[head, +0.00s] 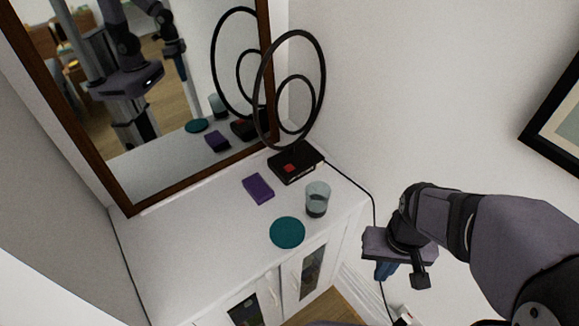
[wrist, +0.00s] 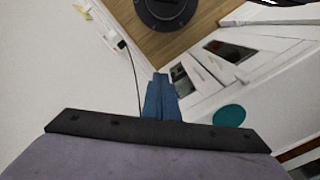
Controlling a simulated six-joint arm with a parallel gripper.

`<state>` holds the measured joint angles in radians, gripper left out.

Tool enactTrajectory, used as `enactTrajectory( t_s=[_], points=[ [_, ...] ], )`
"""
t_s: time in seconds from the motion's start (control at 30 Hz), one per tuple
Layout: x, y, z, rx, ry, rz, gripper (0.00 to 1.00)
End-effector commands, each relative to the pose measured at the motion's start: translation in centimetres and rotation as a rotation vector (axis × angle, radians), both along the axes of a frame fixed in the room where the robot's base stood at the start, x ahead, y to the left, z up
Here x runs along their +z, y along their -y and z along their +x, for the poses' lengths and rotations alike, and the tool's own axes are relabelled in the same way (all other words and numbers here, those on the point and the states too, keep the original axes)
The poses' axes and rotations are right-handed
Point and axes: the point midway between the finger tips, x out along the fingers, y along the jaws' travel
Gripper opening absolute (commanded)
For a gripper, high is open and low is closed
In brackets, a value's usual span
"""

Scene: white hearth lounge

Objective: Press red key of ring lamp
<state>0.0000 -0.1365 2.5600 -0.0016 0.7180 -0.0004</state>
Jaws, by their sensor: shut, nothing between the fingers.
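The ring lamp (head: 323,92) stands at the back right of the white cabinet, against the mirror, with two dark rings on a black base (head: 307,163). Its red key (head: 289,168) is on the top of the base, toward the left. My gripper (head: 384,271) is off the right side of the cabinet, lower than the lamp and well apart from it. In the wrist view, its blue fingers (wrist: 161,98) are together and empty, pointing toward the floor. The lamp and its key do not show in the wrist view.
On the cabinet top (head: 165,258) are a purple block (head: 258,189), a grey glass (head: 317,200) close in front of the lamp base, and a teal disc (head: 287,233). A mirror (head: 170,165) stands behind. A black cord (head: 357,184) runs from the lamp over the cabinet's right edge.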

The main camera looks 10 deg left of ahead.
Motion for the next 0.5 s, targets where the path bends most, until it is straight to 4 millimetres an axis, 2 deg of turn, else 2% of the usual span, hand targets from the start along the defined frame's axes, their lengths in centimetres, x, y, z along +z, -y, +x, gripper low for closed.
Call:
enactTrajectory(
  t_s=[0.17, 0.27, 0.37, 0.5],
  points=[
    [0.2, -0.5, 0.5, -0.02, 0.003, 0.014, 0.0],
    [0.5, -1.3, 1.6, -0.06, 0.009, 0.043, 0.0],
    [0.9, -2.8, 3.5, -0.13, 0.018, 0.091, 0.0],
    [1.7, -5.9, 7.3, -0.275, 0.032, 0.191, 0.0]
  ],
)
